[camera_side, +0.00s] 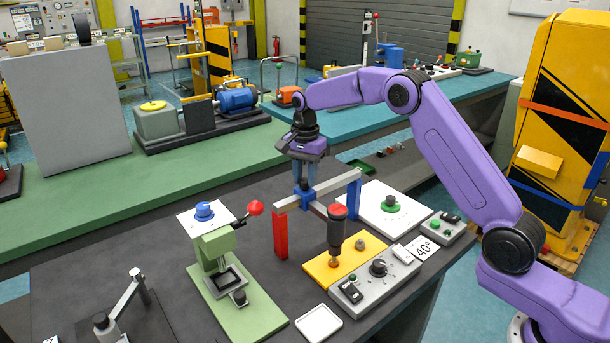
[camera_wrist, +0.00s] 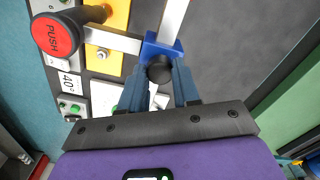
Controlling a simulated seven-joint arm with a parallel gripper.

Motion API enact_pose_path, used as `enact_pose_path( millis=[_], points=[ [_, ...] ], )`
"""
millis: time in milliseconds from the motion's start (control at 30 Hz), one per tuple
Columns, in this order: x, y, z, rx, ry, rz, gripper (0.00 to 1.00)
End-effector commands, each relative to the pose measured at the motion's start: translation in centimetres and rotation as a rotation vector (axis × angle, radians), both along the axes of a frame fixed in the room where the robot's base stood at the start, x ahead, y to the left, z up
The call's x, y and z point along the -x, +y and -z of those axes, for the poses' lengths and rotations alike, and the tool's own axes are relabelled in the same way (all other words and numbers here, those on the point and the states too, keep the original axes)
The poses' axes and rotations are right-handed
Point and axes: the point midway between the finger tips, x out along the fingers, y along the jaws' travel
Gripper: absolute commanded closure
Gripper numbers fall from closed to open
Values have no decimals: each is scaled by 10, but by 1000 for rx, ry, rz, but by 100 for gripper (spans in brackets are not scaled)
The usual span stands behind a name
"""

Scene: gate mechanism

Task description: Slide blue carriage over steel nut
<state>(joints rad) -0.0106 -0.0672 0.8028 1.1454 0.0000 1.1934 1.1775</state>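The blue carriage (camera_side: 303,198) sits on the steel crossbar between a red post and a blue post. It also shows in the wrist view (camera_wrist: 152,47), with a black knob (camera_wrist: 160,70). My gripper (camera_side: 304,183) points down at the carriage; its fingers in the wrist view (camera_wrist: 160,84) close in on both sides of the knob and seem to touch it. A dark plunger with a red PUSH cap (camera_side: 337,211) hangs from the carriage's side arm, over a copper-coloured nut (camera_side: 333,262) on the yellow plate. The grey steel nut (camera_side: 360,245) stands farther back right on that plate.
The red post (camera_side: 280,234) and blue post (camera_side: 354,198) bound the crossbar. A grey control box (camera_side: 375,280) lies before the yellow plate (camera_side: 320,270). A green press (camera_side: 225,260) stands left. A white plate with a green knob (camera_side: 391,204) lies behind right.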

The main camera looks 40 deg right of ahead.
Motion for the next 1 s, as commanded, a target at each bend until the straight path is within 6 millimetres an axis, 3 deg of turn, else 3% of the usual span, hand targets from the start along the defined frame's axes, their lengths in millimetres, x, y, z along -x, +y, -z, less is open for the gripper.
enact_pose_path(
  millis=[167, 500, 600, 967, 1000],
  points=[
    [0, -6, 0, 0, 0, 2, 100],
    [-1, -83, -1, 1, -2, 7, 100],
    [0, -96, -1, 1, -2, 5, 100],
    [0, -101, -1, 1, -2, 0, 100],
    [0, -100, -1, 1, -2, 0, 59]
  ],
)
